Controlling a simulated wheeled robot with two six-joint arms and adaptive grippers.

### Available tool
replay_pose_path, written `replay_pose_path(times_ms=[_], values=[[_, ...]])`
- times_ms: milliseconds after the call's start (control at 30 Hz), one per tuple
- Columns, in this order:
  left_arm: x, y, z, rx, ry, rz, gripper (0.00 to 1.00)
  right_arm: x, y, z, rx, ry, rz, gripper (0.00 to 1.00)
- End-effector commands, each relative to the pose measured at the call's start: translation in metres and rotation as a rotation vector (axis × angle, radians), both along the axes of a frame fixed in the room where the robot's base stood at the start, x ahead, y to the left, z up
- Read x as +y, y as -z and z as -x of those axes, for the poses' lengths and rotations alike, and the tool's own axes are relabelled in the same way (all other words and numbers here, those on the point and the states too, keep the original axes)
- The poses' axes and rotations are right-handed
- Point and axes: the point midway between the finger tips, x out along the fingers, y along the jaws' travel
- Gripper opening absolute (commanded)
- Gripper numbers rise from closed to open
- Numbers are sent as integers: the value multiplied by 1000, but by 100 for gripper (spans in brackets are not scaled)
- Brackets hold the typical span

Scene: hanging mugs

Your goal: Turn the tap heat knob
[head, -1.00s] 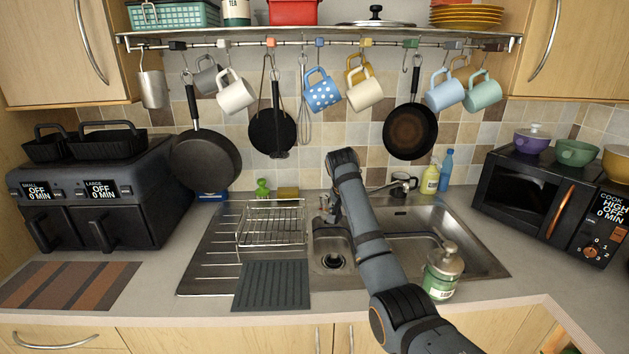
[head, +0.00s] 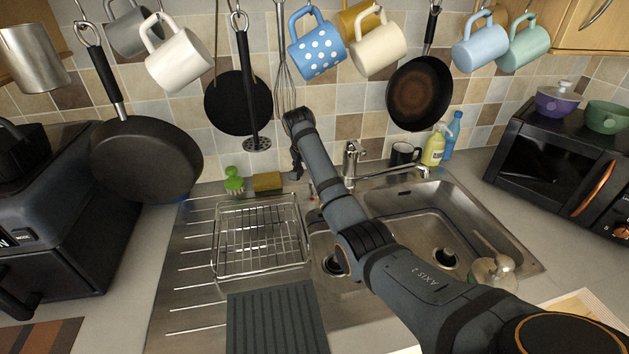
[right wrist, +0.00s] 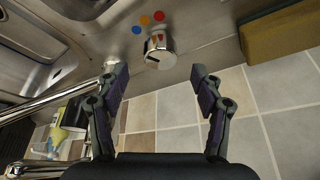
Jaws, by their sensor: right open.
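The tap heat knob (right wrist: 160,50) is a short silver cylinder on the sink's back ledge. Blue, orange and red dots lie beside it in the right wrist view. My right gripper (right wrist: 159,74) is open and empty, with its two fingers spread to either side of the knob's line. The knob looks just beyond the fingertips, and I see no contact. In the head view my right arm reaches over the sink to the left of the chrome tap (head: 352,162). Its gripper (head: 297,168) points down there and is partly hidden by the arm. My left gripper is out of view.
A wire dish rack (head: 260,238) stands on the drainer left of the arm. A yellow sponge (head: 267,181) and green brush (head: 234,182) sit at the back wall. Mugs and pans hang above. A black mug (head: 403,154) and bottles (head: 434,150) stand right of the tap.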

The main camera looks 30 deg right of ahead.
Motion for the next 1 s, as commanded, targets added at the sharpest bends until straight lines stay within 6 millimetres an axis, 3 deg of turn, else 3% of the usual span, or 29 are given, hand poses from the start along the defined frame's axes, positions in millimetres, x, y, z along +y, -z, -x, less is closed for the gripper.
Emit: replay_pose_path(times_ms=[100, 300, 667, 1000], values=[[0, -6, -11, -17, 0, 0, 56, -8, 23, -6, 5, 2, 0, 67], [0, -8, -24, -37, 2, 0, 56, -16, 50, -13, 2, 0, -1, 67], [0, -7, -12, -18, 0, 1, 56, -18, 57, -15, 0, 1, 0, 67], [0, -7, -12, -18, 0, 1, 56, -18, 57, -15, 0, 0, 0, 21]])
